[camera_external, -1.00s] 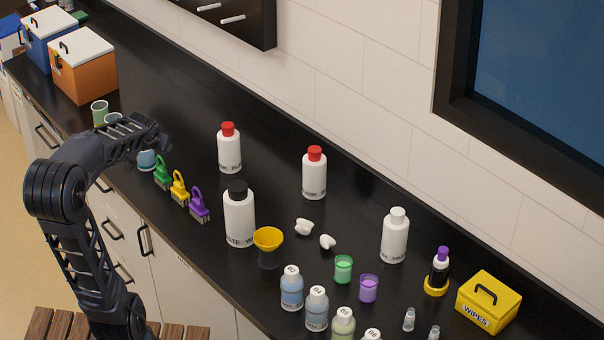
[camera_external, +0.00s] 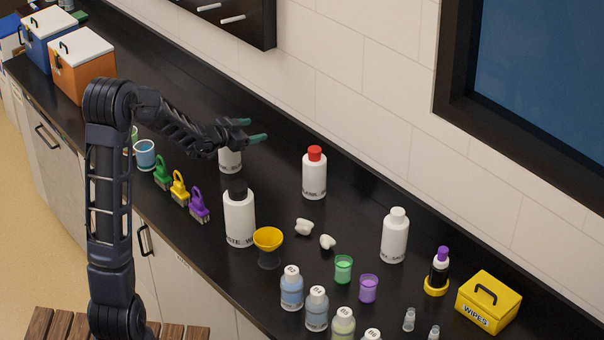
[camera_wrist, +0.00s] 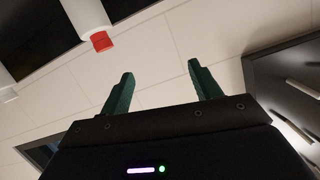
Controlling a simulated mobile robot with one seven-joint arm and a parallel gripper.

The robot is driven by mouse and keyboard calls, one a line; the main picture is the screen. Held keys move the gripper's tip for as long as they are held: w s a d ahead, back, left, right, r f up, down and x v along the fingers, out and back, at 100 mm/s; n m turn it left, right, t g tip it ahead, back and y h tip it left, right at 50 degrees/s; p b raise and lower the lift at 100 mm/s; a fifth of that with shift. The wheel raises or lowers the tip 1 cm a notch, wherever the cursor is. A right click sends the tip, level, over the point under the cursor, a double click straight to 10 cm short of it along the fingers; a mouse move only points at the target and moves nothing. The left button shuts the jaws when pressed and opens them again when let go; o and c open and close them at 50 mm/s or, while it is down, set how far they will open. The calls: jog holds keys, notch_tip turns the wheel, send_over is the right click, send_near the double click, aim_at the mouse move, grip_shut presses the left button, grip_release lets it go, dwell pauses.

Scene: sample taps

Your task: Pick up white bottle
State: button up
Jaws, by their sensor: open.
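Several white bottles stand on the black counter. An all-white bottle with a white cap (camera_external: 395,238) stands upright at the right. A white bottle with a red cap (camera_external: 314,178) stands at the centre back. Another white bottle (camera_external: 230,160) has its top hidden behind my gripper. A larger white bottle with a black cap (camera_external: 239,220) stands nearer the front. My gripper (camera_external: 251,130) is open and empty, above the counter and left of the centre red-capped bottle. In the wrist view, its green fingers (camera_wrist: 160,70) are apart, with a red-capped white bottle (camera_wrist: 86,14) at upper left.
A yellow funnel (camera_external: 268,238) and small labelled bottles (camera_external: 317,309) stand at the front. Green (camera_external: 343,270) and purple (camera_external: 368,289) cups, a purple-capped bottle (camera_external: 438,272) and a yellow wipes box (camera_external: 488,303) are at right. The tiled wall (camera_external: 370,90) rises behind the counter.

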aim_at(320, 149)
jog(key=s+d+f+m+g+h, duration=0.1)
jog(key=d+f+m+g+h, duration=0.25)
jog(key=d+f+h, duration=0.6)
jog(key=w+d+y, duration=0.1)
jog(key=d, duration=0.2)
jog(key=w+d+r+y, duration=0.1)
jog(key=d, duration=0.3)
jog(key=w+d+y, duration=0.1)
jog(key=d, duration=0.3)
jog(key=shift+w+d+r+n+g, duration=0.15)
jog(key=shift+w+n+g, duration=0.1)
jog(key=shift+w+g, duration=0.15)
jog(key=shift+r, duration=0.1)
grip_shut()
